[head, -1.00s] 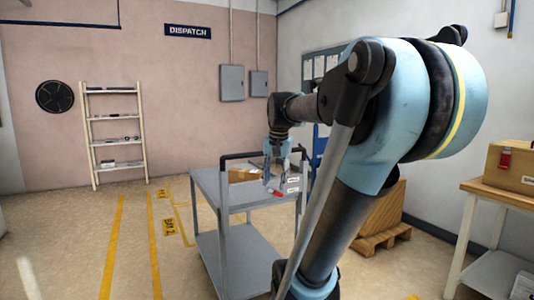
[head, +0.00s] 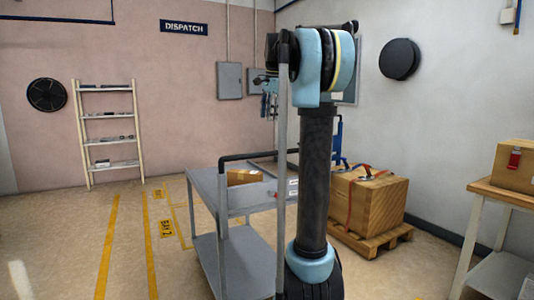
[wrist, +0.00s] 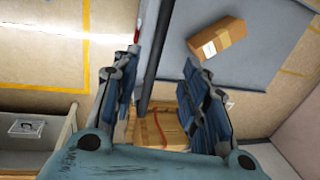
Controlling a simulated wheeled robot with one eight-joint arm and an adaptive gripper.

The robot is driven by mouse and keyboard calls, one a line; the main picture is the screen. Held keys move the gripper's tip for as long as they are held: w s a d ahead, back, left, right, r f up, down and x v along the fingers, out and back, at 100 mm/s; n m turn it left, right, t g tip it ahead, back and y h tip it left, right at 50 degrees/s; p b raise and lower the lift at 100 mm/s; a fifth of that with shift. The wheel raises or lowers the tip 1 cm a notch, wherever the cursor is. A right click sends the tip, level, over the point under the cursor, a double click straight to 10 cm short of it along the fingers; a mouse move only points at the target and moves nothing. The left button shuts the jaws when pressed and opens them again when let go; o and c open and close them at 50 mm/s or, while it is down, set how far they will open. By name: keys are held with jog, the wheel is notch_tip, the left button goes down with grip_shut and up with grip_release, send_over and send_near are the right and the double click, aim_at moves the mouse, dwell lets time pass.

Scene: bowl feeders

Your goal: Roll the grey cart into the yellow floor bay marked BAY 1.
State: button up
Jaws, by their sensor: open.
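The grey cart (head: 207,180) stands in the middle of the head view, with two decks, a dark push handle (head: 250,155) and a small cardboard box on its top deck. In the wrist view its top deck (wrist: 265,60) and a dark bar (wrist: 155,50), probably the handle, lie beyond the fingers. My gripper (head: 268,104) is raised above the cart, apart from the handle. Its fingers (wrist: 158,78) are open and empty. Yellow floor lines run left of the cart; one label (head: 166,228) reads BAY 2. I cannot make out a BAY 1 label.
A strapped wooden crate (head: 370,203) on a pallet stands right of the cart. A workbench (head: 500,200) with a box is at the far right. A shelf rack (head: 108,135) leans at the back wall. The floor left of the cart is clear.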

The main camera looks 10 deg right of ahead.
jog(key=w+f, duration=0.1)
jog(key=f, duration=0.4)
jog(key=w+f, duration=0.1)
jog(key=f, duration=0.5)
jog(key=w+f, duration=0.1)
jog(key=f, duration=0.5)
jog(key=shift+w+a, duration=0.1)
jog(key=shift+a, duration=0.15)
jog(key=shift+c, duration=0.3)
